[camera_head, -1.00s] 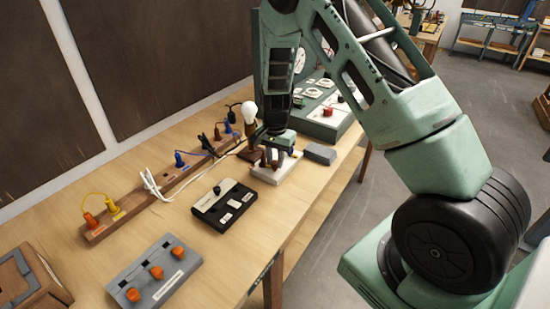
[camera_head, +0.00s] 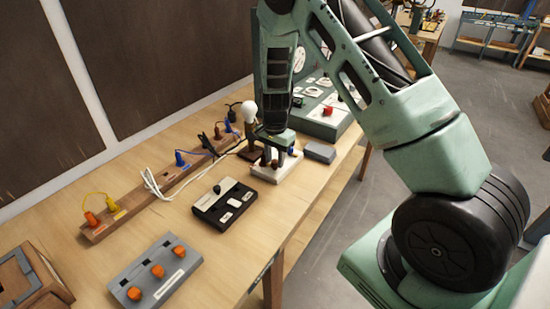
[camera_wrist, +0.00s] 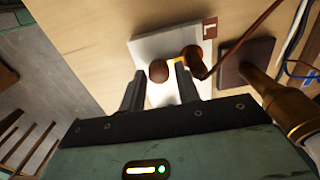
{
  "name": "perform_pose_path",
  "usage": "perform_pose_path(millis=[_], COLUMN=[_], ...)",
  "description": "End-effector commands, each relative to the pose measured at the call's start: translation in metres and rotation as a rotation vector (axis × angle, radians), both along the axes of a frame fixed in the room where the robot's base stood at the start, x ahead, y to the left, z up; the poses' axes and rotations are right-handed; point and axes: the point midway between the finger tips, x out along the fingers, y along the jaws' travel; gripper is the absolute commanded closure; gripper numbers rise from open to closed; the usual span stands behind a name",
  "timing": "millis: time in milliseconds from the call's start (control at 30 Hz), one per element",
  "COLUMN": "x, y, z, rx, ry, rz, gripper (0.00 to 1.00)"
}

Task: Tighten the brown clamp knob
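A white block (camera_wrist: 165,45) on the bench carries two brown knobs. In the wrist view, the round left knob (camera_wrist: 158,70) sits between the tips of my open gripper (camera_wrist: 160,70), with small gaps visible on both sides. The right knob (camera_wrist: 195,53) is outside the right finger, beside a yellow piece and a brown wire. I cannot tell which is the clamp knob. In the head view, my gripper (camera_head: 274,146) points down over the white block (camera_head: 288,170), hiding part of its top.
A lamp with a white bulb (camera_head: 249,112) stands just left of my gripper; its brass stem (camera_wrist: 287,106) is close in the wrist view. A black switch box (camera_head: 224,206), a grey box (camera_head: 320,152) and a green panel (camera_head: 325,125) are nearby. Bare bench lies in front.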

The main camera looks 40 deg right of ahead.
Motion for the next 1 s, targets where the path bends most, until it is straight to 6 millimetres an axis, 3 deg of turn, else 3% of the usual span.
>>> perform_pose_path(millis=[233,367,1000], x=[-0.001,0.0,-0.001], y=[0.0,0.001,0.0], z=[0.0,0.01,0.146], rx=[0.0,0.001,0.0], ry=[0.002,0.001,-0.002], rz=[0.001,0.002,0.002], gripper=[0.68,0.68,0.68])
